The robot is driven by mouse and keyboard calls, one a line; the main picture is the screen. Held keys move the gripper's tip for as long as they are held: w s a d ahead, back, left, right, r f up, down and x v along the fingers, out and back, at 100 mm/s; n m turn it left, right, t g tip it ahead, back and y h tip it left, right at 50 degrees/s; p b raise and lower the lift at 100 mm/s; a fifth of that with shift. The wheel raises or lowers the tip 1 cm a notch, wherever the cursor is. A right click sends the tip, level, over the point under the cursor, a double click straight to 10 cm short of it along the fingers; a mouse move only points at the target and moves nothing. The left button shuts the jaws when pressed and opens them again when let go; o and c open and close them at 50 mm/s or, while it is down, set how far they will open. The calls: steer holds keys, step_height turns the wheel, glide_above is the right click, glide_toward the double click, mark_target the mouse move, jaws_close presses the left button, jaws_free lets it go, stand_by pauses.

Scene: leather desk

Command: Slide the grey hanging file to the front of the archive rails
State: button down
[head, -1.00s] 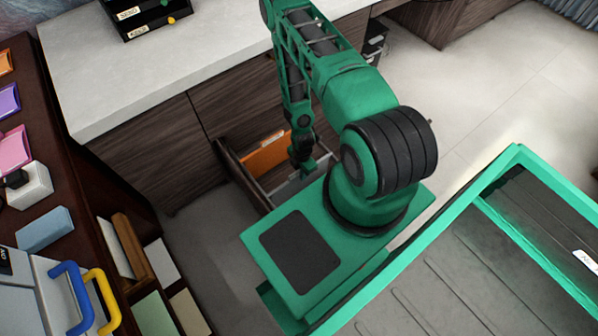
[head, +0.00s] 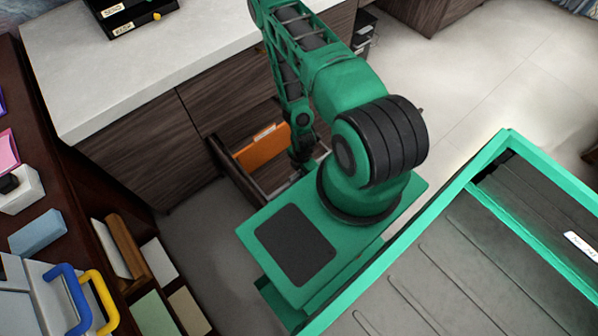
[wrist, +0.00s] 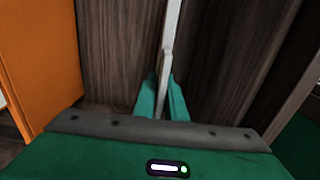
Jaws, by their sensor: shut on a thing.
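The grey hanging file shows in the wrist view as a thin pale upright edge (wrist: 168,60). My gripper (wrist: 162,98) is shut on it, with a green finger on each side. In the head view a small strip of the grey file (head: 284,187) shows below my wrist, near the drawer end by my base; the rest is hidden. The archive drawer (head: 236,172) stands pulled out of the wood cabinet. Its rails are mostly hidden by my arm.
An orange hanging file (head: 262,147) stands further back in the drawer, apart from the grey one; it also shows at left in the wrist view (wrist: 40,60). The white countertop (head: 130,75) is above the drawer. A dark shelf with binders stands at left.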

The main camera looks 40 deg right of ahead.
steer(key=shift+s, duration=1.1)
steer(key=c, duration=1.7)
jaws_free()
steer(key=shift+r, duration=0.1)
step_height(320, 180, up, 10)
steer(key=shift+r, duration=0.25)
steer(key=shift+w, duration=0.15)
